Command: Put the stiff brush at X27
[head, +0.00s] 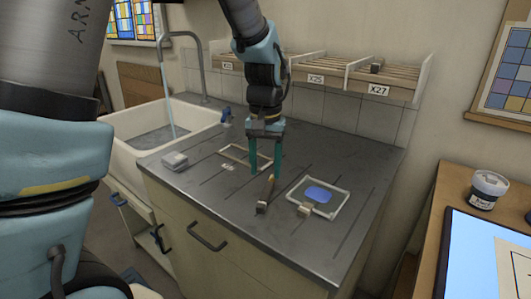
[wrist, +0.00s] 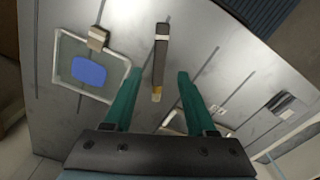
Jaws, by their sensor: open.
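A long thin brush (head: 267,192) with a dark handle and a tan end lies on the grey counter (head: 330,262); it looks like the stiff brush. In the wrist view the brush (wrist: 161,50) lies ahead of the fingers, its tan end nearest the gap between them. My gripper (head: 264,172) points down just above and behind the brush. The X27 label (head: 378,90) is on the right-hand section of the wall rack, where a small block (head: 377,66) sits on the slats.
A white-framed pane with blue paint (head: 344,205) lies right of the brush, a small block (head: 305,210) at its edge. The sink (head: 120,140) is further left. X25 (head: 315,78) adjoins X27.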

